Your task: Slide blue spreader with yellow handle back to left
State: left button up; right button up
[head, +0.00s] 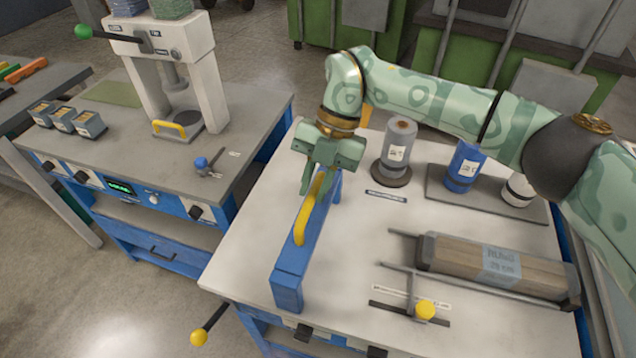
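The blue spreader (291,270) is a long blue bar lying on the left part of the light worktable, running from the near edge toward the back. Its yellow handle (301,225) stands along its top. My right gripper (321,187) is over the far end of the handle, pointing down. Its two fingers are apart, one on each side of the handle's far end, with space visible between them. The gripper hides part of the spreader's far end. My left gripper is not in view.
On the worktable (370,250) stand a grey cylinder (396,155), a blue can (462,170) and a white can (518,190). A press bench (235,125) stands left, beyond a gap.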

jog(key=o, duration=0.3)
jog(key=shift+w+a, duration=0.1)
jog(key=shift+a, duration=0.1)
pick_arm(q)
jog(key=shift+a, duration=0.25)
pick_arm(e)
jog(key=shift+a, duration=0.1)
jog(key=shift+d+r, duration=0.2)
pick_arm(q)
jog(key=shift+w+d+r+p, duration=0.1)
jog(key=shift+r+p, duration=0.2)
jog(key=shift+p, duration=0.05)
pick_arm(e)
jog(key=v, duration=1.6)
jog(key=shift+w+a, duration=0.15)
jog(key=shift+f, duration=0.15)
